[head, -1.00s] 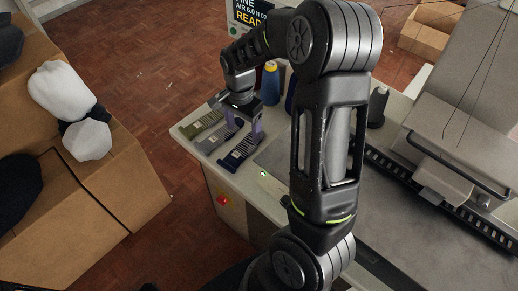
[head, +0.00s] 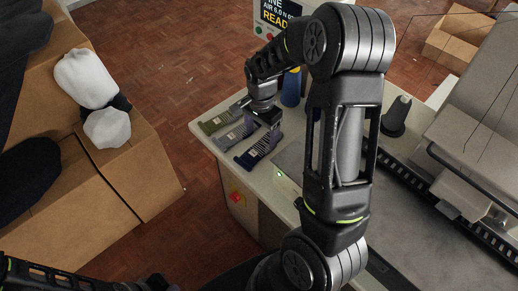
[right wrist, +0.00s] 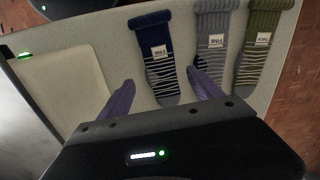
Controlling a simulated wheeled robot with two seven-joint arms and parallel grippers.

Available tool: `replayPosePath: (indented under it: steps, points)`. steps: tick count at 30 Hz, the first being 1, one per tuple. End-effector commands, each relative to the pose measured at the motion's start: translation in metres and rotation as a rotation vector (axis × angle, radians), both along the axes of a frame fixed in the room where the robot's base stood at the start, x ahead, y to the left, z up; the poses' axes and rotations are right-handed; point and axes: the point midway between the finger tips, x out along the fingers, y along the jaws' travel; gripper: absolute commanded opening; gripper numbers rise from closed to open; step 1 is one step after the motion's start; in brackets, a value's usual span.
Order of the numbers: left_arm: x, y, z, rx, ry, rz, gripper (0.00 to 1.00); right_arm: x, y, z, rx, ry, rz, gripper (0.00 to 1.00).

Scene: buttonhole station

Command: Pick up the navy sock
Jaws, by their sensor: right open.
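The navy sock (head: 258,150) lies flat on the pale table, nearest in a row of three, with white stripes, a white label and a grey toe. In the right wrist view the navy sock (right wrist: 152,42) points its toe toward my gripper. My right gripper (right wrist: 161,78) is open and empty, its purple fingers on either side of the sock's toe part, apparently above it. In the head view my right gripper (head: 264,122) hangs over the far end of the sock and hides part of it. My left arm shows at the lower left; its gripper does not.
A grey sock (right wrist: 212,45) lies close beside the navy one, and an olive sock (right wrist: 262,40) beyond it. A blue bottle (head: 291,90) and a dark cone (head: 397,115) stand farther back. A cardboard box (head: 150,180) with white and dark bundles is at left.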

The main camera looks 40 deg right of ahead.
Motion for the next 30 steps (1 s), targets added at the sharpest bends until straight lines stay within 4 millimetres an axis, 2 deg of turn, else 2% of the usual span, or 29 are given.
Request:
replayPosePath:
  steps: [9, 12, 30]
  points:
    - [-0.001, 0.001, 0.011, 0.003, 0.004, 0.001, 0.00, 0.002, -0.003, -0.041, 0.000, 0.003, 0.000, 0.75]
    - [-0.001, 0.001, 0.011, 0.003, 0.004, 0.002, 0.00, 0.002, -0.003, -0.048, 0.001, 0.002, 0.000, 0.75]
    - [-0.001, 0.001, 0.010, 0.003, 0.004, 0.002, 0.00, 0.003, -0.003, -0.048, 0.000, 0.001, 0.000, 0.73]
